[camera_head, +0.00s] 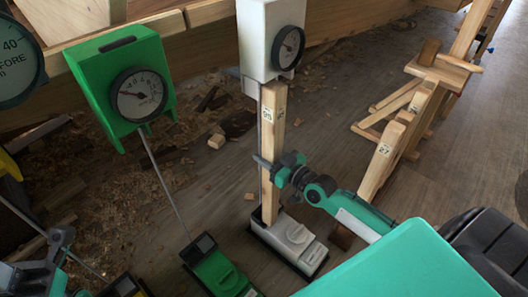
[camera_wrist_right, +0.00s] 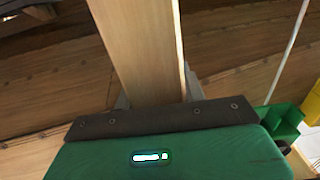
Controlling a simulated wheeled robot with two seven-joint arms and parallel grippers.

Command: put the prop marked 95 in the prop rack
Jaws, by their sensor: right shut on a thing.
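The prop marked 95 (camera_head: 267,140) is a pale wooden post, nearly upright, with its label near the top. Its top is just below a white gauge box (camera_head: 262,40) and its lower end is at a white foot block (camera_head: 290,242); I cannot tell whether it touches either. My right gripper (camera_head: 270,170) is shut on the post at about mid-height. In the right wrist view the post (camera_wrist_right: 138,45) runs up between the fingers (camera_wrist_right: 158,95). My left gripper (camera_head: 60,238) is at the lower left, its fingertips unclear. The wooden prop rack (camera_head: 385,105) stands at the right, holding a prop marked 27 (camera_head: 383,152).
A green gauge box (camera_head: 100,75) on a thin rod stands left, above a green foot block (camera_head: 218,270). Another dial (camera_head: 15,65) is at the far left edge. Wood chips and small blocks (camera_head: 216,141) litter the floor. Floor between post and rack looks mostly clear.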

